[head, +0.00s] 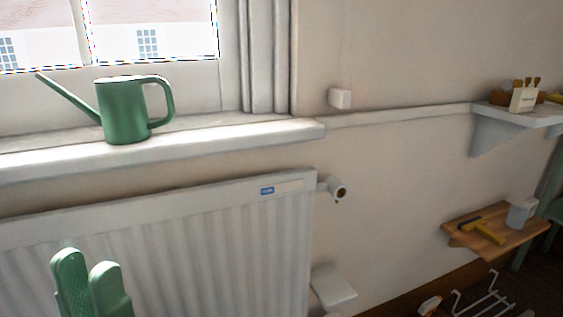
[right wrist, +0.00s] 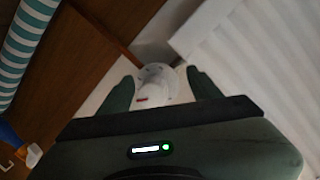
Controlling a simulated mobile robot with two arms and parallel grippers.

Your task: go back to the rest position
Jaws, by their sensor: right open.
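My left gripper (head: 90,285) shows at the bottom left of the head view, in front of the radiator. Its two green fingers stand upright side by side. I cannot tell from this angle whether they are apart, and nothing shows held in them. My right gripper (right wrist: 161,82) shows in the right wrist view with its dark green fingers spread. A white knob-like thing (right wrist: 157,85) with a red mark shows between or just beyond the fingertips. Its distance from them is unclear. The right gripper is not in the head view.
A green watering can (head: 125,112) stands on the windowsill (head: 250,135) above the white radiator (head: 215,240). A bare pipe fitting (head: 336,190) sticks out at the radiator's right. A wooden shelf (head: 486,248) holds a yellow-handled tool and a grey cup. A white rack (head: 485,300) is low right.

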